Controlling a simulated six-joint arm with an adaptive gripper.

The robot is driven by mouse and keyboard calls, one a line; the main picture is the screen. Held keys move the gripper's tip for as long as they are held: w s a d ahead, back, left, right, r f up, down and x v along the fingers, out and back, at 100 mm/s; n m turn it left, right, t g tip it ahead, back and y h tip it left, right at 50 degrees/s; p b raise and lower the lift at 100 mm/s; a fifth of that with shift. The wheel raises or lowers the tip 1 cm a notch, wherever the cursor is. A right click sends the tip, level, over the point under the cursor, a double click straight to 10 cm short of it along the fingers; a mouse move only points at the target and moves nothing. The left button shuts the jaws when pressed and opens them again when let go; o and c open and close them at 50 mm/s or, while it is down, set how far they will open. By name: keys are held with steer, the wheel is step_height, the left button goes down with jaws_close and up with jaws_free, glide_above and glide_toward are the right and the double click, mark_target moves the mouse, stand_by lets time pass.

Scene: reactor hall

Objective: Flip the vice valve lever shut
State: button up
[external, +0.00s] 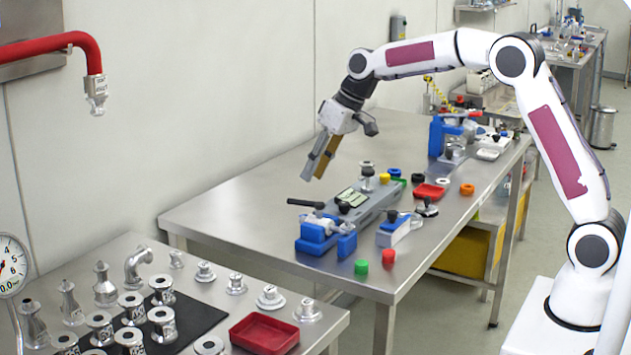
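A blue vice (318,240) stands at the near left end of the long steel bench and holds a metal valve (326,222). A black lever (305,203) sticks out to the left above this valve, roughly level. A second blue vice (437,137) stands farther back on the same bench, with a red lever (462,114) at its top. My gripper (314,178) points down over the bench, above and behind the near vice, apart from it. Its grey and tan fingers look close together, but I cannot tell whether there is a gap. Nothing shows between them.
A grey block with a green panel (352,197) lies beside the near vice. A blue-and-white block (394,232), green cap (361,267), red cap (388,257) and red tray (430,192) are nearby. The front bench (215,295) holds metal fittings. The bench's left part is clear.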

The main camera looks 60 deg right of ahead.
steer(key=s+d+g+h, duration=0.1)
steer(key=s+d, duration=0.1)
steer(key=s, duration=2.5)
steer(key=shift+d+r+g+h, duration=0.2)
steer(key=shift+r+g+h, duration=0.1)
steer(key=shift+r, duration=0.05)
steer(key=shift+a, duration=0.1)
